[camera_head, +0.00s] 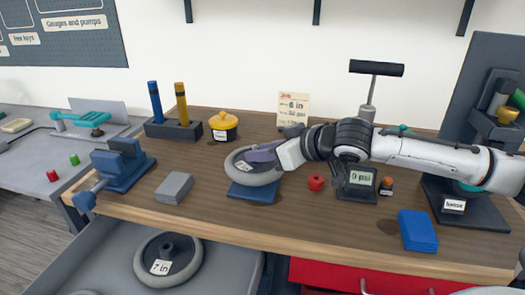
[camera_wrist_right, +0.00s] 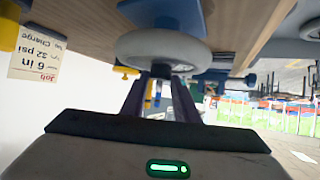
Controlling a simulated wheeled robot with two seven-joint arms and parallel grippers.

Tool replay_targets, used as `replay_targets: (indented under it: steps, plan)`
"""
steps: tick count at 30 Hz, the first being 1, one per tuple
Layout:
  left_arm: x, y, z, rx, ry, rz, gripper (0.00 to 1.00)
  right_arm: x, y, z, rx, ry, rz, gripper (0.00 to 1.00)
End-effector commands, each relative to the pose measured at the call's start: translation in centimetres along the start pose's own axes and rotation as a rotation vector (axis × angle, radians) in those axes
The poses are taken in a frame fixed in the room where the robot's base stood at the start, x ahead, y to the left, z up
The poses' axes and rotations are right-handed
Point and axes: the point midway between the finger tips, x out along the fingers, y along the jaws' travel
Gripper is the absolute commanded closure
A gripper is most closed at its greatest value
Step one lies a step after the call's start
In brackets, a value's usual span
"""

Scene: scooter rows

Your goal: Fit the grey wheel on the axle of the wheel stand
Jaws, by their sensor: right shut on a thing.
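The grey wheel (camera_head: 236,178) lies nearly flat at the middle of the bench, over a blue block (camera_head: 253,194). I cannot tell whether it rests on the block or is just above it. My right gripper (camera_head: 262,155), with purple fingers, comes in from the right and is shut on the wheel's far side. In the right wrist view the wheel (camera_wrist_right: 165,46) sits at the tips of the right fingers (camera_wrist_right: 160,78). No axle shows clearly. A dark stand with a base plate (camera_head: 482,217) at the right is partly hidden by my right arm. My left gripper is not in view.
A gauge (camera_head: 360,178) and a red knob (camera_head: 316,183) stand right of the wheel. A yellow-lidded pot (camera_head: 223,122) and screwdriver block (camera_head: 173,131) stand behind. A grey block (camera_head: 174,188) and blue vise (camera_head: 122,165) are left. A 7 in wheel (camera_head: 184,262) lies below. The front right has a blue box (camera_head: 417,231).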

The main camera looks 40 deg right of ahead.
Motion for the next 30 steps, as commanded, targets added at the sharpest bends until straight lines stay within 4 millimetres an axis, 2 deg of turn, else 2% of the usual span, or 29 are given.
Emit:
replay_targets:
  steps: [10,11,15,27,30]
  plan:
    - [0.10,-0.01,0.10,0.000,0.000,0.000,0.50,0.06,0.00,-0.04,-0.001,0.006,0.000,1.00]
    - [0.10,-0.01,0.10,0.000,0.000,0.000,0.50,0.06,0.00,-0.04,-0.001,0.006,0.000,0.71]
    - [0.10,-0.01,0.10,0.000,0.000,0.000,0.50,0.07,-0.01,0.03,-0.001,0.004,0.000,0.51]
    - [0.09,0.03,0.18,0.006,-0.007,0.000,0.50,0.14,0.00,0.31,0.000,-0.002,0.000,0.51]
    - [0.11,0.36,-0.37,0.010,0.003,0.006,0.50,-0.65,0.25,0.46,-0.005,-0.002,0.005,0.51]
